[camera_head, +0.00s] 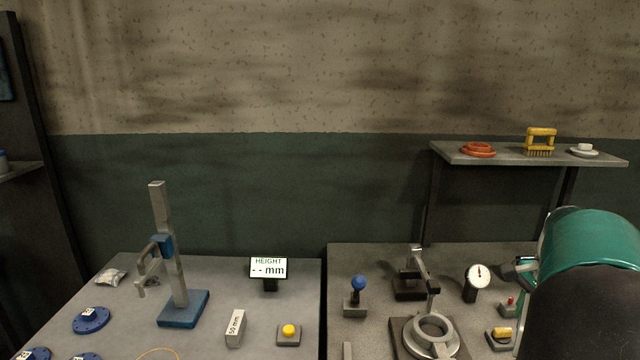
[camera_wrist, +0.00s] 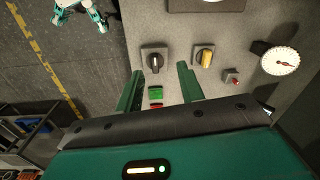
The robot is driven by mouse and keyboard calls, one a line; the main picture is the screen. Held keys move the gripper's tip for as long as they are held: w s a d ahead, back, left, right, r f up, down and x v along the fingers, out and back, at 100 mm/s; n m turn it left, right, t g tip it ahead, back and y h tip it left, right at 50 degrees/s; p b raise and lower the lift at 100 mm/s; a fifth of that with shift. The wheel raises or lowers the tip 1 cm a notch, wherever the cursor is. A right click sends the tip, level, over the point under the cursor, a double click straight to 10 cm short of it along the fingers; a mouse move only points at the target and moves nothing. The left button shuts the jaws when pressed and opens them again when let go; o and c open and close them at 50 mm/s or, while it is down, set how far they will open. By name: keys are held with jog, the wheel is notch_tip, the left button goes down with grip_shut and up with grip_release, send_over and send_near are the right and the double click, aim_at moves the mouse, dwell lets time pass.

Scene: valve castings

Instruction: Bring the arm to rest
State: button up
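My gripper (camera_wrist: 160,80) shows in the wrist view with its two green fingers spread apart and nothing held between them. Past the fingers are a grey bench panel with a green button (camera_wrist: 155,94) and a red button (camera_wrist: 156,106), partly between the fingers. My teal arm fills the right edge of the head view and hides part of the right bench (camera_head: 385,255). The fingertips are not clear in the head view.
A dark selector (camera_wrist: 154,62), yellow selector (camera_wrist: 204,55) and dial gauge (camera_wrist: 280,60) stand near the fingers. The head view shows a ring fixture (camera_head: 408,346), blue-knobbed lever (camera_head: 358,284), height stand (camera_head: 183,308) and wall shelf (camera_head: 500,155). Floor lies left of the bench.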

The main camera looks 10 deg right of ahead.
jog(key=a+r+n+t, duration=0.25)
jog(key=a+n, duration=0.35)
jog(key=a, duration=0.8)
jog(key=s+a+n+t, duration=0.1)
jog(key=s+a+n, duration=0.3)
jog(key=a, duration=0.7)
jog(key=s+a+n+t, duration=0.1)
jog(key=s+a+n, duration=0.4)
jog(key=a+n, duration=0.3)
jog(key=a, duration=0.2)
jog(key=shift+s+a+f, duration=0.15)
jog(key=shift+a, duration=0.2)
jog(key=shift+c, duration=0.2)
